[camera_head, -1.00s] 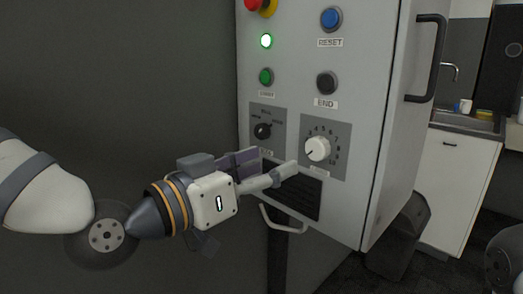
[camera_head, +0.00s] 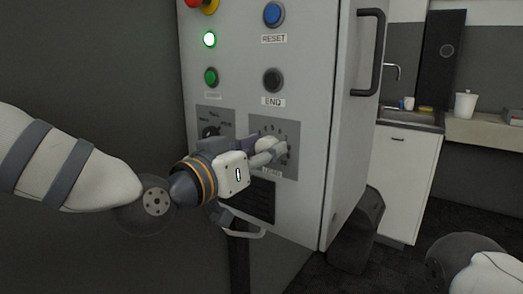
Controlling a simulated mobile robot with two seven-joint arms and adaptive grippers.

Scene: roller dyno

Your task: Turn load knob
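The load dial plate (camera_head: 288,126) is a grey panel with printed numbers on the front of the control cabinet. Its round white knob was plain a moment ago; my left gripper (camera_head: 270,152) now covers most or all of it. The pale fingers lie over the middle of the dial. I cannot tell whether they touch the knob or how far they are closed. My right gripper is not in view; only a part of my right arm shows at the lower right.
Left of the dial is a black selector knob (camera_head: 210,131). Above are the END button (camera_head: 273,80), the blue RESET button (camera_head: 273,14) and a green button (camera_head: 211,77). A sink counter (camera_head: 408,122) stands behind right.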

